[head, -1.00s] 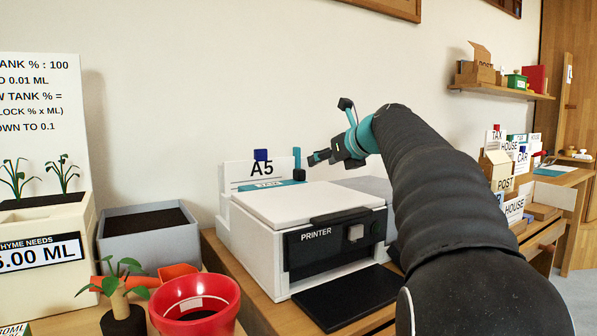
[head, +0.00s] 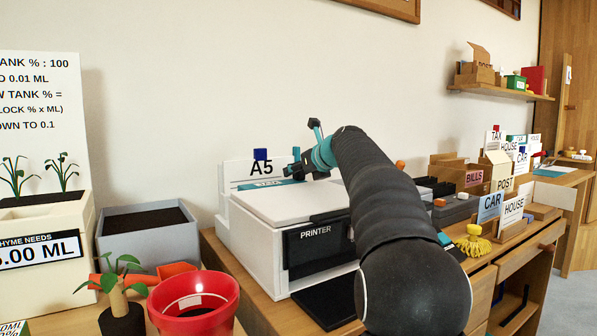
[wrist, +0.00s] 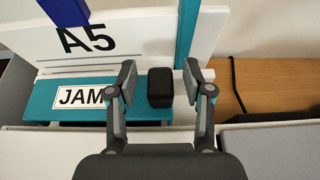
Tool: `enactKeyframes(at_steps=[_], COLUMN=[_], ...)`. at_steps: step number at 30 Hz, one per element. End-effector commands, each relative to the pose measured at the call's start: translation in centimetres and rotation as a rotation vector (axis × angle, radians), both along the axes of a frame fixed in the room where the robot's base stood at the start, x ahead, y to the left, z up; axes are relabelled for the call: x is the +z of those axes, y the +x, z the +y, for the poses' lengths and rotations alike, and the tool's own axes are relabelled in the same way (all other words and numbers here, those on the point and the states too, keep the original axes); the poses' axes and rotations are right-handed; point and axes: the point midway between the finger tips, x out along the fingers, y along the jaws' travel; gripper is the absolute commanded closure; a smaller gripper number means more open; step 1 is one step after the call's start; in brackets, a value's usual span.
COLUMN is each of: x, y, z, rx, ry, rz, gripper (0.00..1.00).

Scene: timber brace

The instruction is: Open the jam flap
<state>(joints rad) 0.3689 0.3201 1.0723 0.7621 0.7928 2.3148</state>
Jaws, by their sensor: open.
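The jam flap is a teal panel (wrist: 55,88) with a white JAM label, lying closed-looking at the back of the white printer (head: 270,232). In the head view its teal top (head: 262,185) shows partly, with the label blurred. A black block-like handle (wrist: 160,88) stands at the flap's right end. My gripper (wrist: 160,80) is open, with one finger on each side of the black handle. Gaps show on both sides, and I cannot tell its exact depth. In the head view my gripper (head: 296,170) is above the printer's back, and it hides the handle.
A white A5 panel (head: 236,172) with a blue tab stands behind the flap. A teal-blue upright post (wrist: 184,32) rises just beyond the handle. A red pot (head: 193,308) and a grey soil box (head: 148,242) stand left of the printer. Sorting boxes fill the right side.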

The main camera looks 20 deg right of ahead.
Motion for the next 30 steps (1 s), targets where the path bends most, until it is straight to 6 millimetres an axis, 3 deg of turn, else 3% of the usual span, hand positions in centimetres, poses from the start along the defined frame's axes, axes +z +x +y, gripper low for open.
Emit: enactKeyframes(at_steps=[3,9,20,30], x=[0.0,0.0,0.4,3.9], y=[0.0,0.0,-0.1,-0.6], z=[0.0,0.0,0.0,-0.7], rx=[0.0,0.0,-0.001,-0.021], ry=[0.0,0.001,-0.014,-0.181], rz=[0.0,0.0,-0.003,-0.032], gripper=[0.51,1.0,1.0,1.0])
